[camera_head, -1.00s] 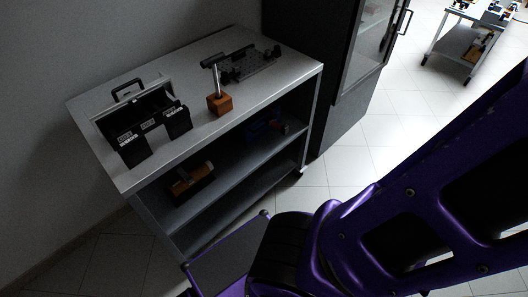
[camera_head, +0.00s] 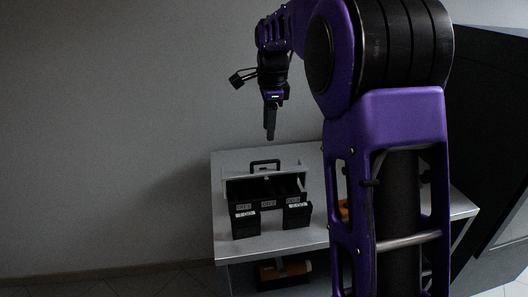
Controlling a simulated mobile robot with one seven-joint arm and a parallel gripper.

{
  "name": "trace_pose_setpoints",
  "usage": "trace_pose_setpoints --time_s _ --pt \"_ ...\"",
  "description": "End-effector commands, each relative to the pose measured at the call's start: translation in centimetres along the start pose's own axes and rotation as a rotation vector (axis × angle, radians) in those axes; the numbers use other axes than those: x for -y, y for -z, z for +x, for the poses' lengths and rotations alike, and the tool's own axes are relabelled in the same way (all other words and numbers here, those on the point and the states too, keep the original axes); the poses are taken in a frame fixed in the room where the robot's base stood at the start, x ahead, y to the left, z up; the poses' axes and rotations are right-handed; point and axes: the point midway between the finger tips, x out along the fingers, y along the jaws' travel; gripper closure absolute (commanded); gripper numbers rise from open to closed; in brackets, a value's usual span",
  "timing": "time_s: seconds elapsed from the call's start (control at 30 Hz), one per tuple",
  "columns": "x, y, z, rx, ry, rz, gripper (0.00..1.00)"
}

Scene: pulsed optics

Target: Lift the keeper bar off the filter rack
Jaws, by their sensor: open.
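The filter rack (camera_head: 242,222) is a black open-topped box with white-labelled fronts, standing on the left part of the grey bench. A light grey bar with a black loop handle, which looks like the keeper bar (camera_head: 264,174), lies along its back top edge. My gripper (camera_head: 270,137) points down above and slightly behind the rack, in front of the wall. It is open and empty, with clear space between its fingertips and the handle. I see the fingers nearly edge-on.
The bench top (camera_head: 290,238) is bare in front of the rack. My purple arm hides most of the bench's right part. A brown block (camera_head: 343,210) shows partly behind it. A wood-coloured item (camera_head: 285,271) lies on the shelf below. A dark cabinet (camera_head: 490,110) stands at the right.

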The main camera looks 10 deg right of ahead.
Motion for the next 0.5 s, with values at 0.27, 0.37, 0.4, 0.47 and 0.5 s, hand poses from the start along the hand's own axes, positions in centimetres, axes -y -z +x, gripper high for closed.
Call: trace_pose_setpoints --time_s 0.27,0.37,0.4,0.47,0.5 --pt "-0.1 0.0 6.6 0.0 -0.004 -0.001 0.55" --pt "-0.1 0.0 8.3 0.0 -0.004 0.0 0.55" --pt "-0.1 0.0 8.9 0.0 -0.004 0.0 0.55" --pt "0.0 0.0 9.6 0.001 -0.002 0.0 0.55" --pt "0.0 0.0 10.0 0.001 -0.002 0.0 0.55"
